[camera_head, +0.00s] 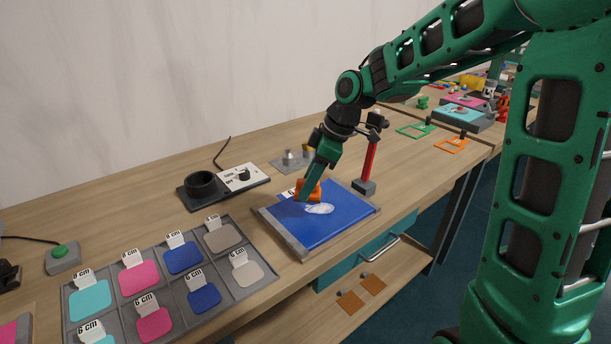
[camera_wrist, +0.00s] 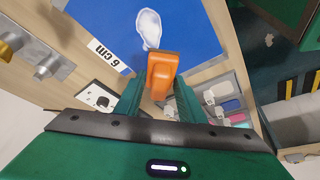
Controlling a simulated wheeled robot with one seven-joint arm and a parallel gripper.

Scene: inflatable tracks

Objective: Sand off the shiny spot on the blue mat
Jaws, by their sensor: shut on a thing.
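The blue mat (camera_head: 335,220) lies in a grey-edged tray on the workbench and also shows in the wrist view (camera_wrist: 195,35). A pale, whitish shiny spot (camera_head: 320,208) is on it; in the wrist view the spot (camera_wrist: 148,28) lies just beyond the orange block. My gripper (camera_head: 306,200) is shut on the orange block (camera_head: 311,187), which is low over the mat beside the spot. The block also shows between the fingers in the wrist view (camera_wrist: 162,70). I cannot tell whether the block touches the mat. A "6 cm" label (camera_wrist: 109,56) is at the mat's edge.
A red-handled upright tool (camera_head: 369,165) stands right behind the mat. A black holder with a switch panel (camera_head: 205,186) is to the left. A grey tray of coloured patches (camera_head: 255,294) lies front left. Metal parts (camera_head: 290,160) stand behind.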

